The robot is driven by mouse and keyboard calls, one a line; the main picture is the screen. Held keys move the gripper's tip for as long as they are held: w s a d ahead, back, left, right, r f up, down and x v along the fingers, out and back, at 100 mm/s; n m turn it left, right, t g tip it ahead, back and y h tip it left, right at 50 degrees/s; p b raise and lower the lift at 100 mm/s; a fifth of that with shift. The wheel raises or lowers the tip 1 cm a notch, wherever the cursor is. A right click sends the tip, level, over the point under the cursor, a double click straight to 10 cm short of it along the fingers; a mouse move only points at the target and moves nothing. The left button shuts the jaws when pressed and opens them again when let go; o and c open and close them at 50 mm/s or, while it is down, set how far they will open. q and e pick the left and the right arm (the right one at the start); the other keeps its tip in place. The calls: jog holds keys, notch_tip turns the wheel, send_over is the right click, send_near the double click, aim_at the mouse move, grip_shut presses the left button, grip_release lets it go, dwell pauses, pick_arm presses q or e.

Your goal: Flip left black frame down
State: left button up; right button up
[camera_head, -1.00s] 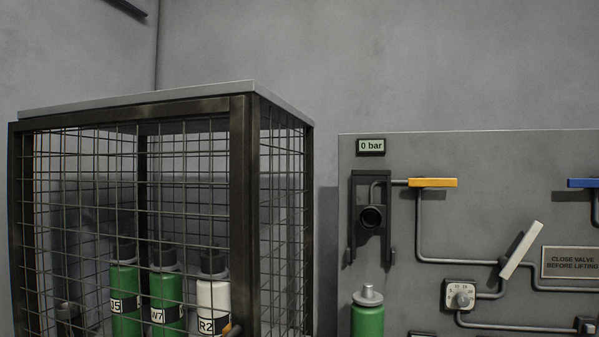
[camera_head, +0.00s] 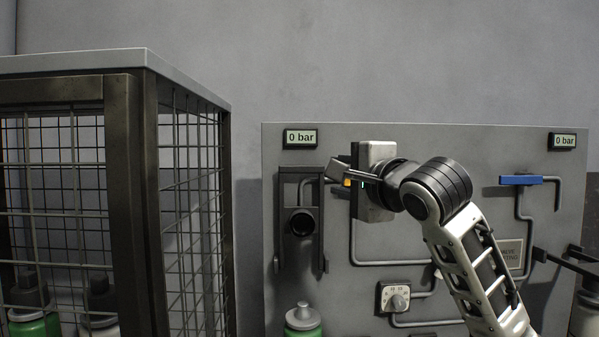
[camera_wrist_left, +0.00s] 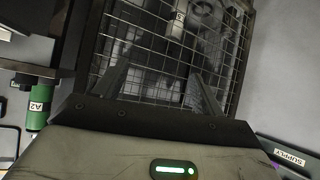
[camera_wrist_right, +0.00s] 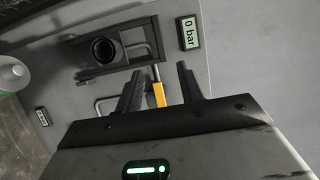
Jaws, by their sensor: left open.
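The left black frame (camera_head: 282,215) stands upright against the grey panel, around a round black port (camera_head: 301,222), below the left "0 bar" display (camera_head: 300,138). It also shows in the right wrist view (camera_wrist_right: 90,72). My right gripper (camera_head: 357,178) is just right of the frame's top, at the yellow valve handle (camera_head: 347,183). In the right wrist view its fingers (camera_wrist_right: 160,90) stand apart, with the yellow handle (camera_wrist_right: 159,94) between them and gaps on both sides. My left gripper (camera_wrist_left: 160,90) shows only in its own wrist view, open and empty, facing the mesh cage.
The mesh cage (camera_head: 148,200) with bottles stands at the left. A green bottle (camera_head: 303,320) is below the frame. A dial (camera_head: 395,298), pipes and a blue handle (camera_head: 520,180) are on the panel. Another black frame (camera_head: 565,260) juts out at right.

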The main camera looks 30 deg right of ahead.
aim_at(303, 170)
jog(key=w+p, duration=0.1)
jog(key=w, duration=0.3)
jog(key=w+d+p, duration=0.1)
jog(key=w+p, duration=0.1)
jog(key=w, duration=0.3)
jog(key=w+d+p, duration=0.1)
jog(key=w+p, duration=0.1)
jog(key=w, duration=0.3)
jog(key=shift+d, duration=0.1)
jog(key=shift+w, duration=0.3)
pick_arm(q)
jog(key=shift+s+a+r, duration=0.2)
jog(key=shift+a+r, duration=0.1)
jog(key=shift+r, duration=0.25)
jog(key=shift+s+a+r, duration=0.15)
jog(key=shift+a+r, duration=0.1)
jog(key=shift+r, duration=0.3)
pick_arm(e)
jog(key=shift+w+d, duration=0.1)
jog(key=shift+w, duration=0.2)
grip_shut()
pick_arm(q)
jog(key=shift+d+f, duration=0.1)
jog(key=shift+f, duration=0.05)
pick_arm(e)
jog(key=shift+f, duration=0.15)
